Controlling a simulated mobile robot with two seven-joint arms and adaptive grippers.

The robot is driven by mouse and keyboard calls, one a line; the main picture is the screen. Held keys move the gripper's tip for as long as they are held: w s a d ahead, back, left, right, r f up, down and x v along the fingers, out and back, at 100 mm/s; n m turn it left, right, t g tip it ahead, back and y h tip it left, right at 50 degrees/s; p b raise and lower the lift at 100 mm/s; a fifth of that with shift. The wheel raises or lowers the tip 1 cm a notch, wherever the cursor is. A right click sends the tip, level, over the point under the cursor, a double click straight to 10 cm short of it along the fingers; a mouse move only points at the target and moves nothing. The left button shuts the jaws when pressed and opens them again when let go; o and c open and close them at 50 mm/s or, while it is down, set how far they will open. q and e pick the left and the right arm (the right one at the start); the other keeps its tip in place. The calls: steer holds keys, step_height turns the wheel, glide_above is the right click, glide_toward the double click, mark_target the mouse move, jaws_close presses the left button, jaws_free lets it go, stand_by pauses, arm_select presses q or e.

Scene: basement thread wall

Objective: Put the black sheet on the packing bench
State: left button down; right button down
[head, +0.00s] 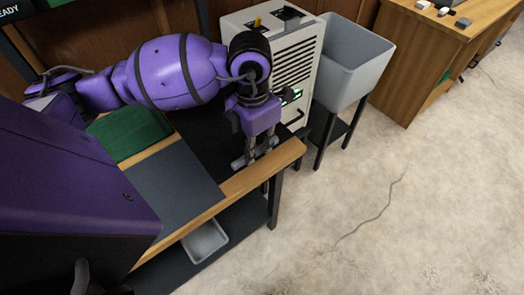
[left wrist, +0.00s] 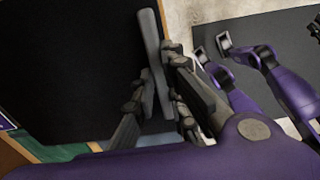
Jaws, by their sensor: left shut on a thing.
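My left gripper (head: 254,160) is low over the right end of a wood-edged bench (head: 245,187). It is shut on the edge of the black sheet (head: 205,140), which lies flat and dark behind it, partly hidden by my arm. In the left wrist view the black sheet (left wrist: 65,65) fills the left side, and the fingers of my left gripper (left wrist: 155,75) close at its right edge. I cannot tell whether the sheet touches the bench top. My right gripper is not clearly seen.
A green piece (head: 130,133) and a dark grey mat (head: 165,190) are on the bench. A grey tray (head: 205,241) sits on its lower shelf. A white vented cabinet (head: 295,62) and grey tub (head: 350,62) stand beyond. A wooden desk (head: 415,60) is farther right; open floor lies between.

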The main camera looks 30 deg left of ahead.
arm_select(q)
steer(key=w+f, duration=0.2)
steer(key=f, duration=0.1)
steer(key=w+f, duration=0.1)
steer(key=shift+w+d+f, duration=0.1)
steer(key=shift+w+f, duration=0.15)
steer(key=shift+f, duration=0.15)
step_height(320, 180, down, 3)
steer(key=shift+w+f, duration=0.1)
steer(key=shift+f, duration=0.05)
steer(key=c, duration=1.8)
jaws_free()
steer(key=shift+o, duration=0.2)
step_height(320, 180, up, 12)
steer(key=shift+r, duration=0.1)
